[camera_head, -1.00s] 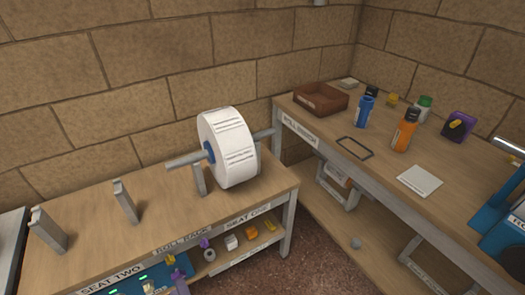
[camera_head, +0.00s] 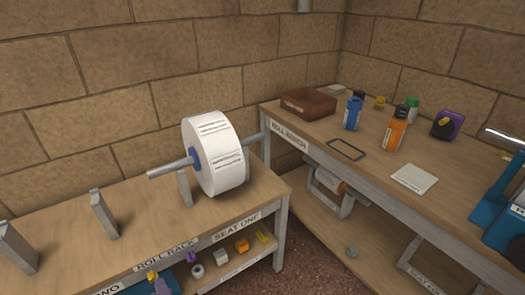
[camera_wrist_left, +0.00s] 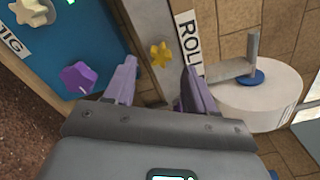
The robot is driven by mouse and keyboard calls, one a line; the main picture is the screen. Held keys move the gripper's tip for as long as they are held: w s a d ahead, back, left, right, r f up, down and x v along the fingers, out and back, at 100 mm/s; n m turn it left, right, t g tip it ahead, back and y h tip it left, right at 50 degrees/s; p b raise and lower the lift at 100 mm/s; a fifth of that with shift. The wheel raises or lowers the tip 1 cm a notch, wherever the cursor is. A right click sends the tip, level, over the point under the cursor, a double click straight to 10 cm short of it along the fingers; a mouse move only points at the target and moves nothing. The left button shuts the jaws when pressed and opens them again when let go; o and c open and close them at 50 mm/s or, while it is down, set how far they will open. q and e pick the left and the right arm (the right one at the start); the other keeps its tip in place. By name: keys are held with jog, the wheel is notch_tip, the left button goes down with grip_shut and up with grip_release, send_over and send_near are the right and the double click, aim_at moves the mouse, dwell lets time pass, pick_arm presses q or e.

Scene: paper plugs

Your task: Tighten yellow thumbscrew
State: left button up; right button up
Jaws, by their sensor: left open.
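A yellow star-shaped thumbscrew (camera_wrist_left: 160,54) shows in the left wrist view, ahead of and between the fingertips of my left gripper (camera_wrist_left: 160,68). The two purple fingers are open, one on each side of it, with visible gaps. Its shaft and seat are hidden. A purple star knob (camera_wrist_left: 78,78) stands on the blue jig (camera_wrist_left: 100,30) to its left. In the head view, a small yellow piece (camera_head: 152,275) shows at the bottom edge beside my left gripper (camera_head: 160,286), which is mostly cut off. My right gripper is in neither current view.
A white label roll (camera_head: 215,155) sits on a rod on the roll rack (camera_head: 130,240), beside upright grey posts (camera_head: 104,214). Small parts, including an orange block (camera_head: 242,245), lie on the lower shelf.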

aim_at(153, 277)
dwell(0.4)
pick_arm(q)
jog(key=n+p, duration=0.1)
jog(key=n, duration=1.1)
jog(key=shift+p, duration=0.4)
jog(key=shift+a+r+p, duration=0.1)
jog(key=shift+p, duration=0.4)
jog(key=shift+w+a, duration=0.1)
jog(key=shift+w, duration=0.05)
jog(key=shift+x, duration=1.9)
